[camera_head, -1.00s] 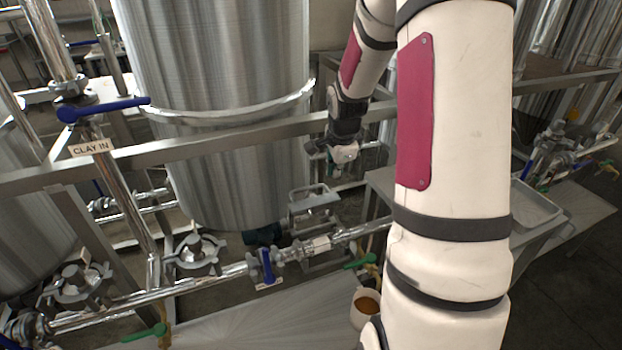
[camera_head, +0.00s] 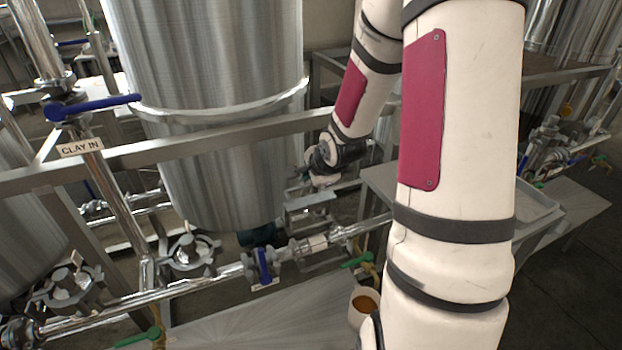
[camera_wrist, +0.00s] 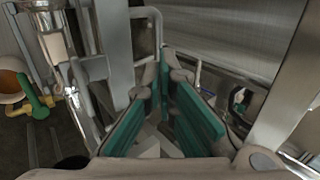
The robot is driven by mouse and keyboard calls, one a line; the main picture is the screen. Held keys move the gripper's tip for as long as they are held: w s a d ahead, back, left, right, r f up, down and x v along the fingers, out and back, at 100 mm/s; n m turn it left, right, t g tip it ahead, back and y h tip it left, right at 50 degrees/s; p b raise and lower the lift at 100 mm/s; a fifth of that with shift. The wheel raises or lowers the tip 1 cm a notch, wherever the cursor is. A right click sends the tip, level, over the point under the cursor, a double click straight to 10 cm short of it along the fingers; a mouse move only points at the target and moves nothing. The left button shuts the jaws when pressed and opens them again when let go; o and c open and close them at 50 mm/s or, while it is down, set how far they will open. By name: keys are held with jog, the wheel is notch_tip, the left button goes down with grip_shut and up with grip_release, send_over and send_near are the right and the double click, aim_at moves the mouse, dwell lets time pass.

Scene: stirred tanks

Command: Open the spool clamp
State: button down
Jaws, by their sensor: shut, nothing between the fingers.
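A shiny steel pipe spool with a white label (camera_head: 313,244) lies in the low pipe line, left of my upper arm. Clamp-like fittings (camera_head: 340,235) sit at its ends; I cannot tell which is the spool clamp, or whether it is open. The labelled pipe also shows at upper left in the wrist view (camera_wrist: 55,47). My gripper (camera_head: 300,176) is above and behind the pipe, in front of the large tank, small and partly hidden. In the wrist view my gripper (camera_wrist: 165,85) has green-padded fingers, shut and empty, right of the pipe and apart from it.
A steel frame rail (camera_head: 200,147) crosses in front of the tank (camera_head: 205,60). A metal bracket (camera_head: 310,200) stands just below my gripper. A blue-handled valve (camera_head: 263,265), a green handle (camera_head: 357,260) and a cup of brown liquid (camera_head: 363,305) are near the pipe.

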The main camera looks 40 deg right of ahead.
jog(key=b+x, duration=0.1)
jog(key=x, duration=0.5)
jog(key=shift+d, duration=0.1)
jog(key=shift+w+d+f+g+p, duration=0.1)
jog(key=shift+w+d+g+p, duration=0.05)
jog(key=shift+w+g+p, duration=0.35)
jog(key=shift+w+d+f+g+p, duration=0.15)
jog(key=shift+w+g+p, duration=0.2)
jog(key=shift+p, duration=0.2)
jog(key=w+f+g+b, duration=0.1)
jog(key=w, duration=0.1)
jog(key=w+d+f+g+y+b, duration=0.1)
jog(key=shift+w+f, duration=0.2)
jog(key=shift+w, duration=0.15)
